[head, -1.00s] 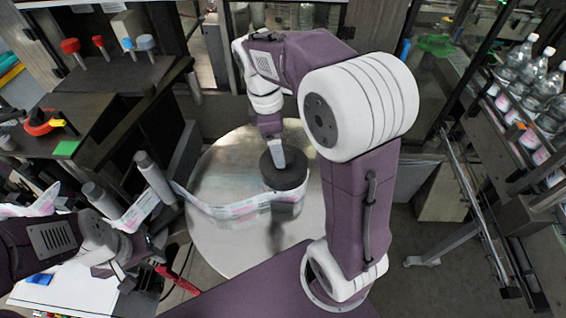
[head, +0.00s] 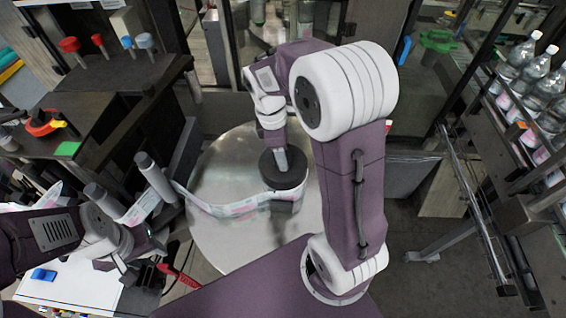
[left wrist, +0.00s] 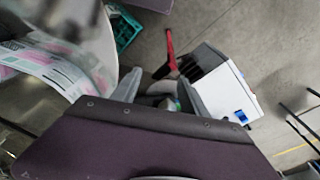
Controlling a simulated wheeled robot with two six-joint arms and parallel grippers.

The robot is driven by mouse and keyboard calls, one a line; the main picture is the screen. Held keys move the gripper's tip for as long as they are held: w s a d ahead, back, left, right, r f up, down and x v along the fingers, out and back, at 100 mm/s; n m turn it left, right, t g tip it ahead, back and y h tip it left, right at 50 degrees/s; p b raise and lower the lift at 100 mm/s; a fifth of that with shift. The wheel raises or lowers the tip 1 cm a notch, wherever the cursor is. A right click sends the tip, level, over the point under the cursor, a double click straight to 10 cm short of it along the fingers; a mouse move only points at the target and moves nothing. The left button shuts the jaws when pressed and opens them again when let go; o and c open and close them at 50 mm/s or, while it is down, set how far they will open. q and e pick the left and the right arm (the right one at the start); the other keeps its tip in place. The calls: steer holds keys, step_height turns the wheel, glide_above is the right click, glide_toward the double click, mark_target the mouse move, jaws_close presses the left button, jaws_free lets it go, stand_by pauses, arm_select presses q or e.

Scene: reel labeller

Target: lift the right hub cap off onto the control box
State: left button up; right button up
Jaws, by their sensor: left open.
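A dark round cap (head: 284,172), which looks like the right hub cap, sits on a hub above the round metal table, with the label strip (head: 235,208) running to it. My right gripper's wrist is just above it, and a short grey piece reaches down to the cap. I cannot tell whether that piece is a finger or a spindle. My left gripper (head: 152,246) is open at lower left, away from the cap; its two grey fingers also show in the left wrist view (left wrist: 160,95). A black box (head: 90,125) with an orange-red knob may be the control box.
Two grey rollers (head: 155,177) stand left of the round table (head: 215,240). A white box with a blue switch (left wrist: 222,95) and a red lever (left wrist: 170,50) lie near my left gripper. Bottles (head: 520,65) stand on the right rack.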

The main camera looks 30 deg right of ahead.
steer(key=shift+r, duration=0.3)
steer(key=r, duration=0.1)
steer(key=r+b, duration=0.1)
steer(key=r, duration=0.1)
steer(key=shift+s+d+r+b, duration=0.1)
steer(key=shift+s+r+b, duration=0.2)
steer(key=shift+r+b, duration=0.1)
steer(key=s+d+r+b, duration=0.3)
steer(key=s+r, duration=0.3)
steer(key=s, duration=0.4)
step_height(320, 180, up, 8)
steer(key=p, duration=0.7)
steer(key=shift+s+f, duration=0.2)
steer(key=shift+s, duration=0.15)
